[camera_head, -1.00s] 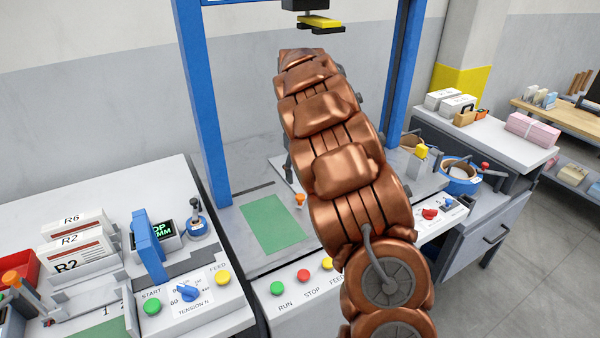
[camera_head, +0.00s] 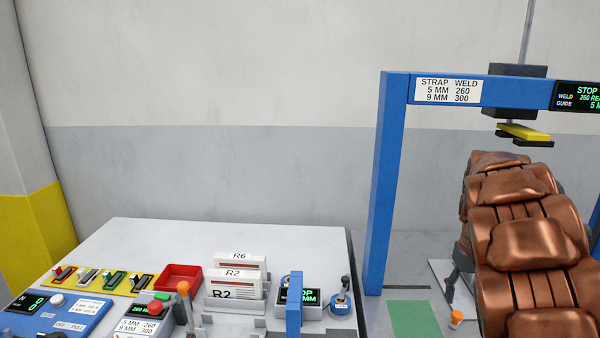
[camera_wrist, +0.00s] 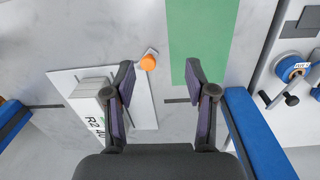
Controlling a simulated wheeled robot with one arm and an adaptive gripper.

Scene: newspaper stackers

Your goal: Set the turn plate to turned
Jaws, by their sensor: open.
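A pale flat plate (camera_wrist: 143,112) lies on the grey machine table, with an orange-topped knob (camera_wrist: 148,62) at one corner. It looks like the turn plate, but I cannot tell its setting. A white bundle marked R2 (camera_wrist: 92,92) sits on its left part. In the head view the plate (camera_head: 440,270) is partly hidden by my arm, and the orange knob (camera_head: 456,316) shows at the lower right. My gripper (camera_wrist: 160,73) is open and empty above the table. The knob appears between its fingertips, nearer the left one. My arm hides the gripper in the head view.
A blue frame (camera_head: 386,190) stands around the table, with a yellow-and-black head (camera_head: 524,132) hanging from it. A green patch (camera_wrist: 205,40) lies beside the plate. The left bench holds several R-marked bundles (camera_head: 238,276), a red tray (camera_head: 180,277) and control panels.

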